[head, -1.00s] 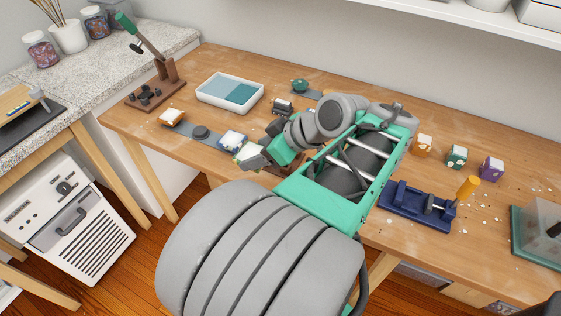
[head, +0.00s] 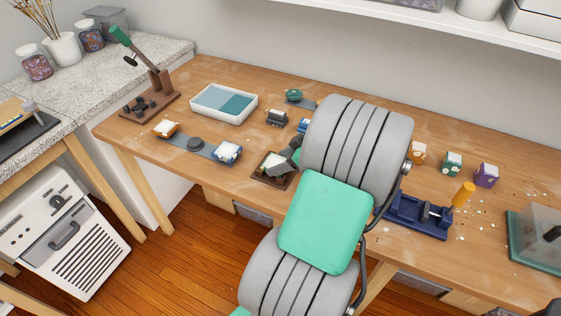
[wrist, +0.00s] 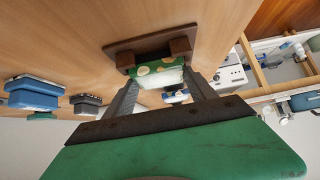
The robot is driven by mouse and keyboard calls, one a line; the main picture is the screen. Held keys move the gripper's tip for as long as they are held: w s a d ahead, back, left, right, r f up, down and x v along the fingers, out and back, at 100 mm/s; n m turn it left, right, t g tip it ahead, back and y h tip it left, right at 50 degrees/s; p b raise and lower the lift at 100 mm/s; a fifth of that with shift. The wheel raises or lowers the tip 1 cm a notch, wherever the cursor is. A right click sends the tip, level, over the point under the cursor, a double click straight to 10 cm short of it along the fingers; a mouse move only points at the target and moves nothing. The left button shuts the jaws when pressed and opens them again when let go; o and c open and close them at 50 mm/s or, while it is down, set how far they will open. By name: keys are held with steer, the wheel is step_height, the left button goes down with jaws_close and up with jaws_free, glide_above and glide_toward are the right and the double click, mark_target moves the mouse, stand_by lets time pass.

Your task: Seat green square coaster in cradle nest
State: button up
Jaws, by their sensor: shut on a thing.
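The green square coaster (wrist: 158,78) has cream spots on its side and a white face. In the wrist view it sits between the fingers of my gripper (wrist: 160,92), which is shut on it. The brown cradle nest (wrist: 120,50) with its raised blocks is right at the coaster. In the head view the coaster (head: 272,162) shows within the outline of the cradle (head: 262,180) near the table's front edge. I cannot tell whether it rests fully down in the nest. My arm hides part of the cradle's right side.
A grey strip (head: 183,141) bears an orange-sided block (head: 165,129), a dark disc and a blue-sided block (head: 227,153) left of the cradle. A white tray (head: 224,103) lies behind. A navy fixture (head: 420,215) stands right of my arm.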

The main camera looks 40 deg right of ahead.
steer(key=shift+f, duration=0.1)
steer(key=o, duration=1.4)
